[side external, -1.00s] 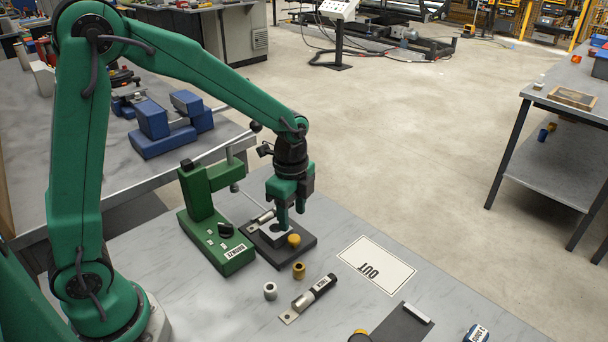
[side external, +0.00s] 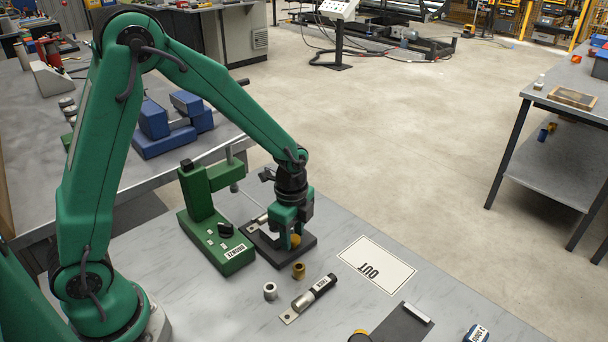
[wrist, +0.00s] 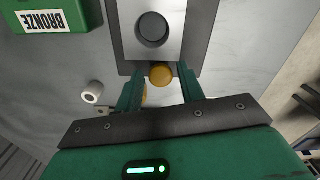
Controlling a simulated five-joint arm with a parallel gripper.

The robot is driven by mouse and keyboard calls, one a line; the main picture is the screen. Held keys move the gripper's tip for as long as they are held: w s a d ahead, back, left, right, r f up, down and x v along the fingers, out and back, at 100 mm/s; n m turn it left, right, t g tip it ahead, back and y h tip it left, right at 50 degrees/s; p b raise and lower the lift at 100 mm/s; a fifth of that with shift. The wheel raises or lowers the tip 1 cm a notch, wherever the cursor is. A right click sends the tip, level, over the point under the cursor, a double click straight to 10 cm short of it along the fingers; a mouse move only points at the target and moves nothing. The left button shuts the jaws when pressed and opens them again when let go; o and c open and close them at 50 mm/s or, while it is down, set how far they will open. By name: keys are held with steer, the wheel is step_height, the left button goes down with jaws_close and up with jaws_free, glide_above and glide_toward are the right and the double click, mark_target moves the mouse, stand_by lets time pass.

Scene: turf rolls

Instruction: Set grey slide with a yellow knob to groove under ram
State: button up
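The grey slide (wrist: 178,45) has a dark round recess and lies on a dark base plate (side external: 308,247). Its yellow knob (wrist: 160,75) sticks out at the near end and also shows in the side view (side external: 296,241). My gripper (wrist: 162,70) is low over the plate, with one finger on each side of the knob. Narrow gaps seem to show between knob and fingers, so it looks open. The green press (side external: 219,225) stands beside the plate, labelled BRONZE. My gripper hides part of the slide, and the groove under the ram is not clear.
A brass bushing (side external: 298,270), a pale bushing (side external: 270,291) and a black-handled tool (side external: 311,297) lie in front of the plate. An OUT card (side external: 377,264) lies to the right. A dark board (side external: 400,325) is near the front edge.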

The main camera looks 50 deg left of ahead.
mark_target(263, 216)
jaws_close()
steer(key=shift+a, duration=0.15)
steer(key=a, duration=1)
steer(key=shift+a, duration=0.4)
steer(key=shift+o, duration=1.6)
jaws_free()
steer(key=shift+r, duration=0.1)
